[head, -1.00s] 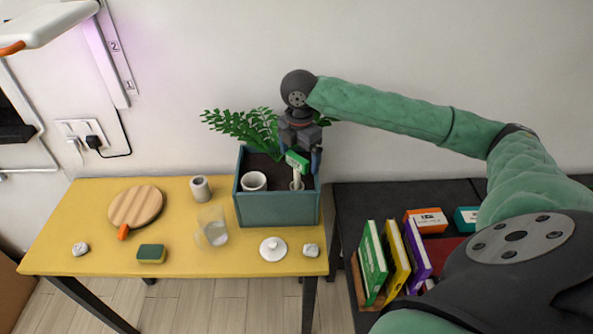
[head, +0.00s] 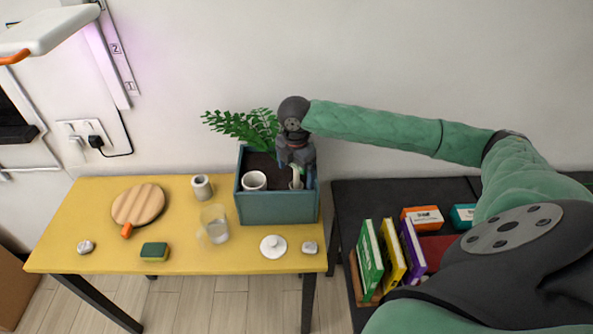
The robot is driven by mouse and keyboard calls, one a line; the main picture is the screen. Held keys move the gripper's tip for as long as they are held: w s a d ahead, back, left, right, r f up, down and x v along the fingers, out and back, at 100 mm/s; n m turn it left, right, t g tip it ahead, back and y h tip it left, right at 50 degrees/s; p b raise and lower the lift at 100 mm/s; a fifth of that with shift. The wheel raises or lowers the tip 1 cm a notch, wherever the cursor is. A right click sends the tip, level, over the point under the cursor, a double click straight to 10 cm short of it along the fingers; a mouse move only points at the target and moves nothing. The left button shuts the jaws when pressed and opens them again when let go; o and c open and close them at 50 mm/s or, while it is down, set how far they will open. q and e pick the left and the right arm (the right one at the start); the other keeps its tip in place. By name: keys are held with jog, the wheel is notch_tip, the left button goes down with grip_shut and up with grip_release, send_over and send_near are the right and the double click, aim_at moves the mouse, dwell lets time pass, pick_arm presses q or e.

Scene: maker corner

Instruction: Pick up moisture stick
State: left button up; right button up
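The moisture stick (head: 297,178) stands in the teal planter box (head: 278,209) on the yellow table. It is a pale stick with a green head, and its upper part is largely hidden by my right gripper. My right gripper (head: 296,174) points down over the right half of the planter. Its fingers are on either side of the stick, with a gap that looks open. Whether they touch it is too small to tell. My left gripper is out of view.
A white pot (head: 254,181) and a leafy plant (head: 243,126) are in the planter. A glass jug (head: 214,227), a grey cup (head: 202,187), a white lid (head: 273,246), a sponge (head: 155,251) and a round wooden board (head: 138,205) are on the table. Books (head: 392,252) stand at right.

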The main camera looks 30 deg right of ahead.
jog(key=c, duration=1)
